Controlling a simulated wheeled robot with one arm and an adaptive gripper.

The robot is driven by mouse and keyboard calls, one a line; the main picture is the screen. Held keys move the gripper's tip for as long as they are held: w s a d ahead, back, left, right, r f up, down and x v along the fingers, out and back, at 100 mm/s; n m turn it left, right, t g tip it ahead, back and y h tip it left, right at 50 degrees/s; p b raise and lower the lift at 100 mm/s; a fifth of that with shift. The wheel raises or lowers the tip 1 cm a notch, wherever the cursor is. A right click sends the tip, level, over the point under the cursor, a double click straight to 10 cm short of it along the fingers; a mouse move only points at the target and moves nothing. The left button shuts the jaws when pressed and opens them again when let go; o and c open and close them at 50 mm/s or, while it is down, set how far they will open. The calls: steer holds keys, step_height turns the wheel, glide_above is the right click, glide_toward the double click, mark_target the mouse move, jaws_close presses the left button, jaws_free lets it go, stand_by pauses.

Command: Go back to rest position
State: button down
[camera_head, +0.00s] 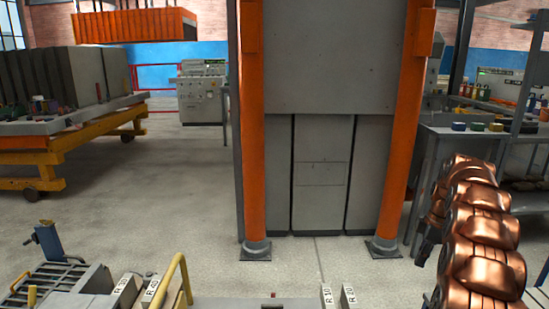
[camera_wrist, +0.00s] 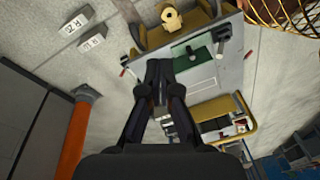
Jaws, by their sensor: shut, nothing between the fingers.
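My gripper (camera_wrist: 158,68) shows in the wrist view as two dark fingers pointing up the picture. The fingertips are together and nothing shows between them. Beyond them lies a grey surface (camera_wrist: 200,78) with a green patch (camera_wrist: 190,54) on it. I cannot tell the gap to that surface. In the head view my copper-coloured arm bends down at the right edge. I cannot make out the fingers there.
Orange posts (camera_head: 251,130) flank a tall grey panel (camera_head: 320,60) ahead. A bench (camera_head: 455,131) with small pots stands behind my arm. A yellow trolley (camera_head: 70,150) is at left. White labelled plates (camera_head: 327,296) stand at the front. Floor (camera_head: 170,200) between is clear.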

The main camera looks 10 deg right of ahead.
steer(key=s+a+r+m+g+p, duration=0.1)
steer(key=s+a+r+m+p, duration=0.2)
steer(key=s+a+r+p, duration=0.5)
steer(key=s+a+r+m+p, duration=0.15)
steer(key=s+a+r, duration=0.45)
steer(key=a+r, duration=0.65)
steer(key=s+a+r+m+h+p, duration=0.1)
steer(key=s+a+m+p, duration=0.2)
steer(key=s, duration=0.9)
steer(key=s+a+r+m+h+p, duration=0.1)
steer(key=s+a+m+p, duration=0.3)
steer(key=s+a, duration=0.4)
steer(key=s+p, duration=0.1)
steer(key=s, duration=0.4)
steer(key=shift+s+a+r+g+p, duration=0.2)
steer(key=shift+s+a+g+p, duration=0.05)
steer(key=shift+g+p, duration=0.1)
steer(key=shift+m, duration=0.25)
